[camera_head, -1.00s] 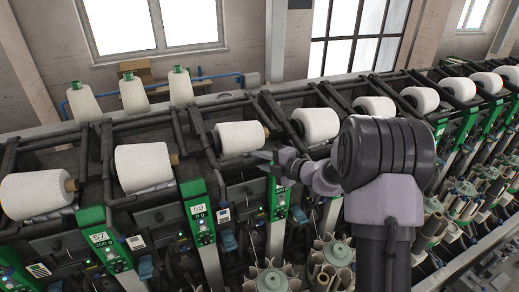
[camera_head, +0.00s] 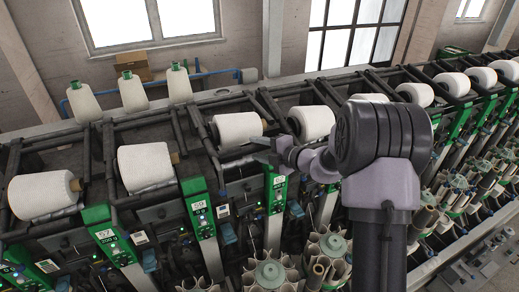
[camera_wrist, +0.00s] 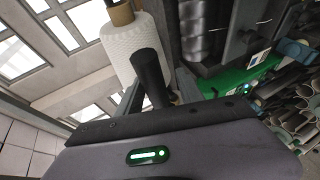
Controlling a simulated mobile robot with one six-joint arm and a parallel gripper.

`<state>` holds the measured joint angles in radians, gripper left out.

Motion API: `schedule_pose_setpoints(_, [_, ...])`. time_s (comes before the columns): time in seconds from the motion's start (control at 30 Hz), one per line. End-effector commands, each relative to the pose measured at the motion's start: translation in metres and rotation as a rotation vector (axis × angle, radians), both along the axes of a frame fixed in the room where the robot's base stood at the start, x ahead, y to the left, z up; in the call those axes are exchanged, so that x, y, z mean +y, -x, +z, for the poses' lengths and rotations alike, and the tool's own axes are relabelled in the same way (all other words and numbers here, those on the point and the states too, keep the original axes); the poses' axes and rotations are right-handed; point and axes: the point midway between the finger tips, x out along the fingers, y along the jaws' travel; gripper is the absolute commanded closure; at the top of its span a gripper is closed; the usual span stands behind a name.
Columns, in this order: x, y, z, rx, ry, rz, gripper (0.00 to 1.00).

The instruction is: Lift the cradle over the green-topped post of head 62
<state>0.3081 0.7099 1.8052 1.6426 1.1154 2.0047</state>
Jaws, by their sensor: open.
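My gripper (camera_head: 262,153) is at the front of the winder, pointing left, just right of and below a white yarn package (camera_head: 238,130). Dark cradle arms (camera_head: 205,140) flank the packages. In the wrist view, a white package on a tan tube (camera_wrist: 133,45) is close ahead, with a dark round bar (camera_wrist: 152,78) in front of it. No label reading 62 can be made out.
Posts labelled 57 (camera_head: 107,237) and 59 (camera_head: 199,206) stand to the left. More packages and green posts run off to the right. Several spare cones (camera_head: 131,93) stand on top at the back. Tube magazines (camera_head: 328,250) stick up below my arm.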

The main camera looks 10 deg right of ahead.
Motion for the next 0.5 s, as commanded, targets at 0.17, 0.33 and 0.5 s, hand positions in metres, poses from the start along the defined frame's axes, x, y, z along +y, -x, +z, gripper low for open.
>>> schedule_pose_setpoints(0.17, [-0.009, 0.011, 0.004, -0.001, 0.000, -0.003, 0.56])
schedule_pose_setpoints(0.33, [-0.031, 0.043, 0.016, -0.002, 0.000, -0.004, 0.56])
schedule_pose_setpoints(0.5, [-0.057, 0.079, 0.029, -0.001, 0.000, -0.005, 0.56])
